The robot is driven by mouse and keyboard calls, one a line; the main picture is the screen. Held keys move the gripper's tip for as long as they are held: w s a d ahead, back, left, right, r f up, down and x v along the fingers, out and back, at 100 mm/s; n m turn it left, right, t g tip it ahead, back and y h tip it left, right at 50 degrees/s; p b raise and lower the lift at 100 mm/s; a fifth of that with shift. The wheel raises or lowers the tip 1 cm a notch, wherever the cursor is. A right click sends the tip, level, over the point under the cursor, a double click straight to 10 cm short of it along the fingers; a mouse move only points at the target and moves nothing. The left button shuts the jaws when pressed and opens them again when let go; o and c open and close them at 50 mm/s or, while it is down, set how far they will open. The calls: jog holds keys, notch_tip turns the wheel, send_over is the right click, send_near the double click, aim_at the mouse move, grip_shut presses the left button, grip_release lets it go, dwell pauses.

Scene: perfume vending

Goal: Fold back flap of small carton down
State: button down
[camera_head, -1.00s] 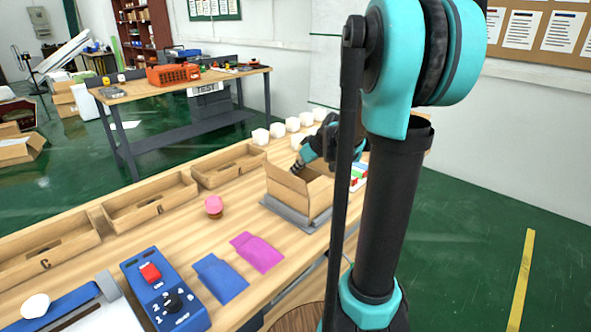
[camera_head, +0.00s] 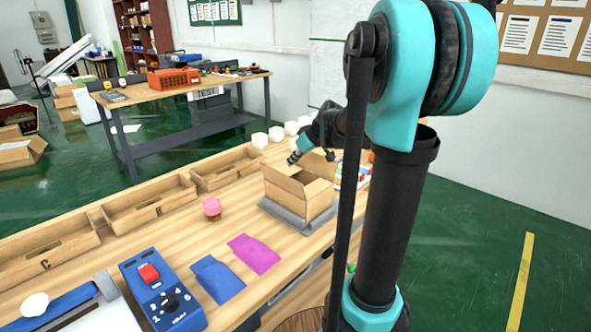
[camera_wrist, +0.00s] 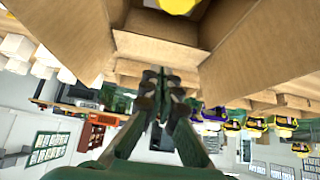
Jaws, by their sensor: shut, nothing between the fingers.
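The small open carton (camera_head: 284,194) sits on a grey plate (camera_head: 305,227) on the wooden bench. In the head view at least one flap (camera_head: 318,165) stands up on its far right side. My gripper (camera_head: 292,158) is just behind and above the carton's far edge, with its fingers together and empty. In the wrist view the shut fingertips (camera_wrist: 162,80) are close to the edge of a carton flap (camera_wrist: 155,50); I cannot tell whether they touch it. A yellow item (camera_wrist: 178,5) shows partly inside the carton.
Wooden trays (camera_head: 150,205) line the bench's far side. White items (camera_head: 268,136) stand behind the carton. A pink-topped item (camera_head: 212,208), blue pouch (camera_head: 217,279), magenta pouch (camera_head: 254,254) and blue control box (camera_head: 162,291) lie left and in front. Bare bench lies between.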

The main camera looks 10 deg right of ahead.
jog(key=v, duration=1.1)
send_over(294, 173)
jog(key=s+a, duration=0.1)
jog(key=s, duration=0.1)
notch_tip(294, 173, down, 8)
jog(key=f, duration=0.2)
jog(key=shift+s+f, duration=0.2)
jog(key=shift+f, duration=0.85)
jog(key=shift+s+d+f, duration=0.2)
jog(key=shift+s+f, duration=0.05)
jog(key=shift+f, duration=0.5)
